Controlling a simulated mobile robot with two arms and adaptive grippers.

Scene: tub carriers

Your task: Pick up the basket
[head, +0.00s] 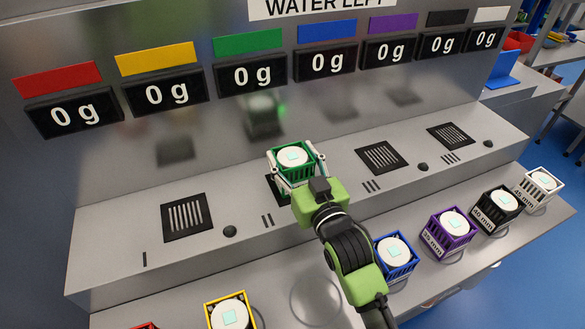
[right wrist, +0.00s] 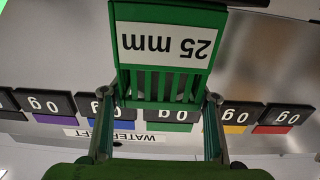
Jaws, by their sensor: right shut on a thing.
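The green basket (head: 275,154) holds a white round tub with a pale square on top. It is in front of the middle of the station in the head view, over a dark vent that it partly hides. My right gripper (head: 296,176) is shut on it, with fingers on both sides. The right wrist view shows the green basket (right wrist: 170,85) between the fingers (right wrist: 160,125), with a "25 mm" label. I cannot tell whether its base touches the ledge. My left gripper is not in view.
Yellow (head: 230,311), blue (head: 394,256), purple (head: 452,229), black (head: 497,209) and white (head: 540,188) baskets with tubs stand on the front shelf. An empty ring (head: 316,296) lies between yellow and blue. Other vents (head: 187,217) on the ledge are bare. All displays read 0 g.

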